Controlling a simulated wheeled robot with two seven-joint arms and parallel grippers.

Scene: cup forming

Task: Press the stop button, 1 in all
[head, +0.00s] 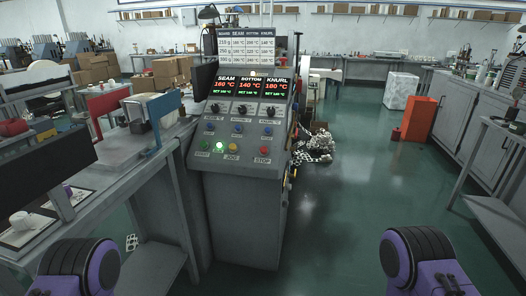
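The stop button (264,150) is a small red round button at the lower right of the grey control console (240,205), with a STOP label below it. It looks uncovered and nothing touches it. To its left in the same row are a yellow button (233,149), a brightly lit green button (219,148) and a darker green button (205,145). Only rounded black and purple links of my two arms show, at the bottom left and bottom right corners. Both of my grippers are out of view.
The console's display (250,86) reads SEAM 160, BOTTOM 140 and KNURL 180 °C. A machine bench (100,180) adjoins the console on the left. An orange bin (418,118) and grey cabinets (465,120) stand farther right.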

